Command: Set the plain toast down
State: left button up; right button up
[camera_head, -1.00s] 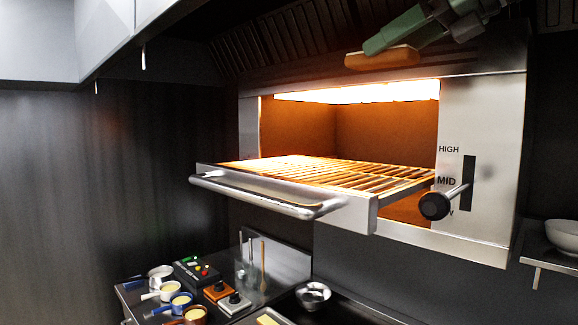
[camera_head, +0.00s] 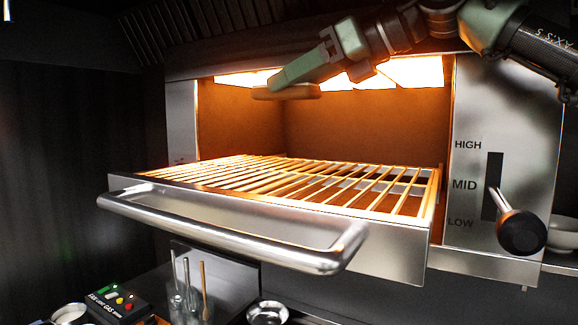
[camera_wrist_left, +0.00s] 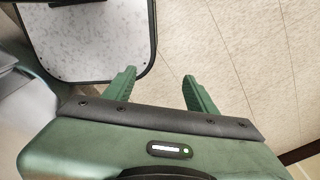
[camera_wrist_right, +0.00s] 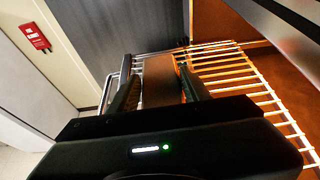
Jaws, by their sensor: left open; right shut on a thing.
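The plain toast (camera_head: 287,92) is a flat tan slice. My right gripper (camera_head: 290,80) is shut on it and holds it roughly level in the air, above the wire rack (camera_head: 270,180) and in front of the glowing grill opening. In the right wrist view the toast (camera_wrist_right: 161,82) sits between the fingers of my right gripper (camera_wrist_right: 160,90), with rack bars below and beyond it. The rack is pulled out and its visible bars are bare. My left gripper (camera_wrist_left: 160,88) is open and empty, seen only in the left wrist view above a pale floor.
A steel handle bar (camera_head: 240,245) runs along the rack's front. A black-knobbed lever (camera_head: 520,232) sticks out at right, beside the HIGH, MID, LOW marks. Below are a button box (camera_head: 118,302), a utensil holder (camera_head: 187,295) and a metal bowl (camera_head: 268,312).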

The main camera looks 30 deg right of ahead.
send_over(291, 180)
notch_tip(291, 180, down, 5)
jog(key=f, duration=0.3)
jog(key=shift+w+f+p, duration=0.2)
jog(key=shift+f+p, duration=0.05)
jog(key=shift+p, duration=0.1)
jog(key=shift+s+d+f, duration=0.1)
jog(key=shift+f, duration=0.25)
jog(key=shift+s+f, duration=0.2)
jog(key=shift+f, duration=0.05)
jog(key=f, duration=0.1)
jog(key=f+p, duration=0.1)
jog(key=f, duration=0.1)
jog(key=shift+s+a, duration=0.1)
jog(key=shift+a, duration=0.1)
jog(key=shift+f, duration=0.25)
pick_arm(q)
jog(key=shift+w+r, duration=0.8)
jog(key=shift+w, duration=0.3)
pick_arm(e)
jog(key=shift+d, duration=0.1)
jog(key=o, duration=1.3)
pick_arm(q)
jog(key=shift+w, duration=0.3)
pick_arm(e)
jog(key=shift+o, duration=0.2)
